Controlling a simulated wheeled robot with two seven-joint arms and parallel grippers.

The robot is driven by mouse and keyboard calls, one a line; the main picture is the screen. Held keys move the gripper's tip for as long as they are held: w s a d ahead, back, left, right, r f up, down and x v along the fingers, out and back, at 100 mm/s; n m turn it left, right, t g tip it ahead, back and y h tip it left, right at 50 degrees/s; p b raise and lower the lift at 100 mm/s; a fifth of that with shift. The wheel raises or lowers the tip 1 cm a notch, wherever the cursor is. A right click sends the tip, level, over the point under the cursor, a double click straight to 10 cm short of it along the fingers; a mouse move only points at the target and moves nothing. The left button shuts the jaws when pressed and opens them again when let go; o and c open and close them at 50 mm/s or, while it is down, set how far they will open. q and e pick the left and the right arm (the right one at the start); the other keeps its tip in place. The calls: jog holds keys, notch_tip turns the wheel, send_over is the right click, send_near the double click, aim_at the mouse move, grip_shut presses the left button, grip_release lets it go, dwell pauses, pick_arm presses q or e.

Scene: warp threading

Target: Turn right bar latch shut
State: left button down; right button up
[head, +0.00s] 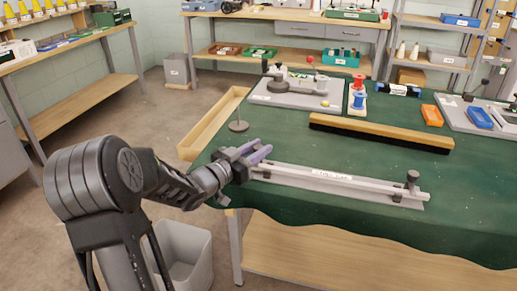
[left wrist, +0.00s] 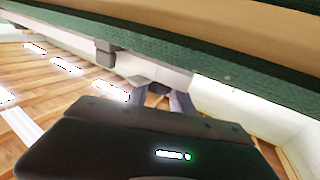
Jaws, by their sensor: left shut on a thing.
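A pale grey bar (head: 320,178) with a label lies on a grey base plate (head: 350,196) along the front of the green-topped table. The right bar latch (head: 412,178), a dark knob on a post, stands at the bar's right end; I cannot tell how it is turned. My left gripper (head: 258,152), with purple fingers, is at the bar's left end, far from the right latch. It is shut on a small grey part there, mostly hidden by the fingers. In the left wrist view the fingers (left wrist: 159,98) reach the bar's end. My right gripper is not in view.
A long wooden brush (head: 380,133) lies behind the bar. A grey bin (head: 180,255) is below the table. Green cloth (head: 300,149) between bar and brush is clear.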

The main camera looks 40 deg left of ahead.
pick_arm(q)
jog(key=shift+m+h+p, duration=0.4)
jog(key=shift+m+h, duration=0.4)
jog(key=shift+h, duration=0.4)
jog(key=c, duration=1.1)
grip_release()
jog(key=shift+s, duration=0.1)
jog(key=v, duration=0.7)
jog(key=shift+s+a+r, duration=0.15)
jog(key=shift+s, duration=0.15)
